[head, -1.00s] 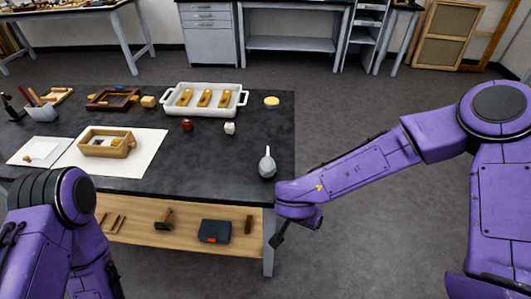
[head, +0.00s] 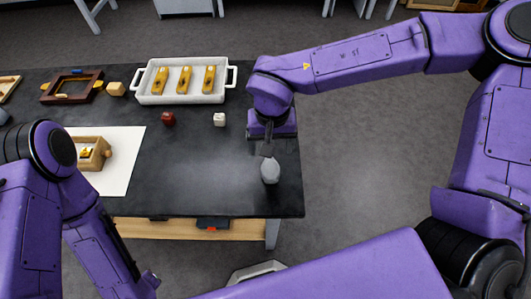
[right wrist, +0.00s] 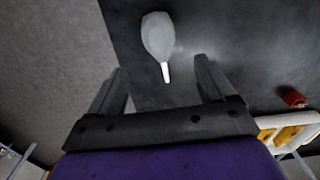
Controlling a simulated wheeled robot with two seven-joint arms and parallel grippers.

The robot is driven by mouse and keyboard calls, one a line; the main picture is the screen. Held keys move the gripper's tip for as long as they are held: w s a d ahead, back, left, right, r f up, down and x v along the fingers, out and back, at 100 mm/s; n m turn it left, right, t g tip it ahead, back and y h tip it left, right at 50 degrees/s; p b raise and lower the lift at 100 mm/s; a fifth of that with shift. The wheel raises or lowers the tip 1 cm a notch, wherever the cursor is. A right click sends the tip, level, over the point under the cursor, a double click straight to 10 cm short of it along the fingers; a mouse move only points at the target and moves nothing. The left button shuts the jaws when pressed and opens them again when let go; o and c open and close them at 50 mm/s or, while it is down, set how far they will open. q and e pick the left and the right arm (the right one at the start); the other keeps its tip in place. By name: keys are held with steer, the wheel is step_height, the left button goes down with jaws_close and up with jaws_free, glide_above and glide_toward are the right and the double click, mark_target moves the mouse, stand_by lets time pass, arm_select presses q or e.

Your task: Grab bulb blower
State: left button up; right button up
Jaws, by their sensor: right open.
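The grey bulb blower (head: 270,171) lies on the dark table (head: 200,195) near its right end. In the right wrist view the bulb blower (right wrist: 157,36) shows its round grey body and a white nozzle pointing toward my gripper. My right gripper (head: 262,148) is just behind the blower in the head view, partly hidden by its own wrist. In the right wrist view the right gripper (right wrist: 160,82) is open and empty, with the nozzle tip between the fingers' lines and the body beyond them. My left gripper is out of the picture; only my left arm shows.
A white tray (head: 146,92) with several yellow pieces stands behind. A dark red object (head: 168,118) and a small white object (head: 219,119) stand in front of it. A dark wooden frame (head: 57,98) and a wooden box (head: 103,153) are at left. The table around the blower is clear.

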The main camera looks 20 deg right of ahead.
mark_target(271, 165)
steer(key=f, duration=0.2)
steer(key=s+f, duration=0.1)
steer(key=f, duration=0.1)
steer(key=shift+s, duration=0.2)
steer(key=f, duration=0.1)
steer(key=f+p, duration=0.1)
steer(key=f, duration=0.1)
steer(key=w+f, duration=0.1)
steer(key=f, duration=0.1)
steer(key=shift+f, duration=0.1)
steer(key=shift+s+f, duration=0.15)
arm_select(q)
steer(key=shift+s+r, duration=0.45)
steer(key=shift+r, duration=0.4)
arm_select(e)
steer(key=shift+s, duration=0.1)
steer(key=shift+c, duration=0.3)
